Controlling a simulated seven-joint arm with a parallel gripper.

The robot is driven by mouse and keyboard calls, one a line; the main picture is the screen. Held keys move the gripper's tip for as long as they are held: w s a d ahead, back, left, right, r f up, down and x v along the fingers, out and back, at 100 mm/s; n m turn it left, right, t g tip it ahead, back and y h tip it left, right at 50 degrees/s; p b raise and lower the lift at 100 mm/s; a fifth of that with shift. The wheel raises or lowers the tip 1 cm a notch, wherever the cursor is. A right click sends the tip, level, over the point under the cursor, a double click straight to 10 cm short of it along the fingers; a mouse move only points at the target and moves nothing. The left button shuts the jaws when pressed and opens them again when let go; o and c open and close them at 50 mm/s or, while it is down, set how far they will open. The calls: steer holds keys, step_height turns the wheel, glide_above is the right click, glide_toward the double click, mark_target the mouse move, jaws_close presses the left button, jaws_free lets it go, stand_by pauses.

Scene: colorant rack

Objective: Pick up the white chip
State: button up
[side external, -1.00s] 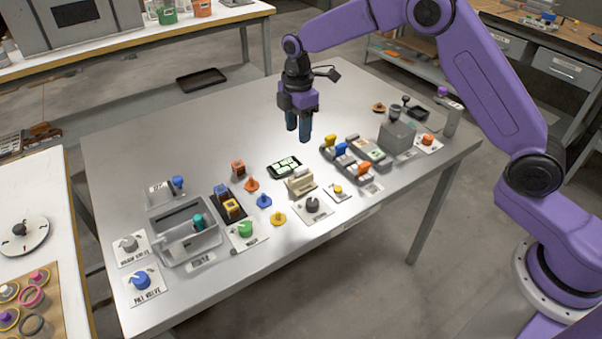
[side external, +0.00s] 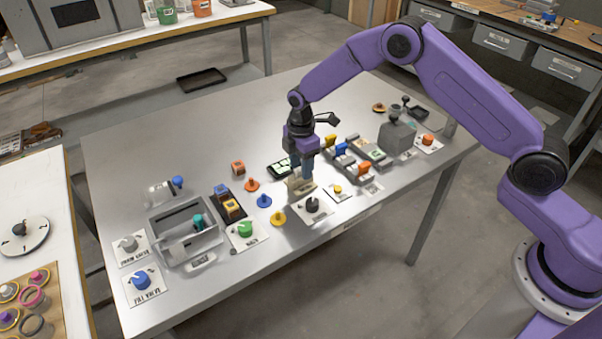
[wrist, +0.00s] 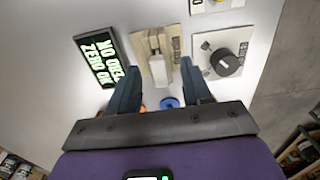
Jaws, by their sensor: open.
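A small white chip (wrist: 158,71) shows in the wrist view, set upright in a beige holder (wrist: 147,43). In the side view the beige holder (side external: 297,189) stands near the table's front edge, partly behind my fingers, and the chip cannot be told apart there. My gripper (side external: 302,176) points down just above the holder. In the wrist view my gripper (wrist: 159,78) is open, with one dark finger on each side of the chip and a gap on both sides. Nothing is held.
A black display (wrist: 97,58) with green-white lettering lies left of the holder. A black knob on a plate (wrist: 225,62) sits close to its right. Colored pegs, including a blue one (side external: 264,200), stand left of the holder in the side view. The table's back left (side external: 150,130) is clear.

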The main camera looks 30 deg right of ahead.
steer(key=shift+f, duration=0.1)
steer(key=shift+c, duration=0.3)
jaws_close()
steer(key=shift+r, duration=0.55)
step_height(320, 180, up, 9)
steer(key=d, duration=0.1)
steer(key=s+d+f, duration=0.2)
steer(key=s+d, duration=0.1)
steer(key=d, duration=1.1)
steer(key=shift+d, duration=0.3)
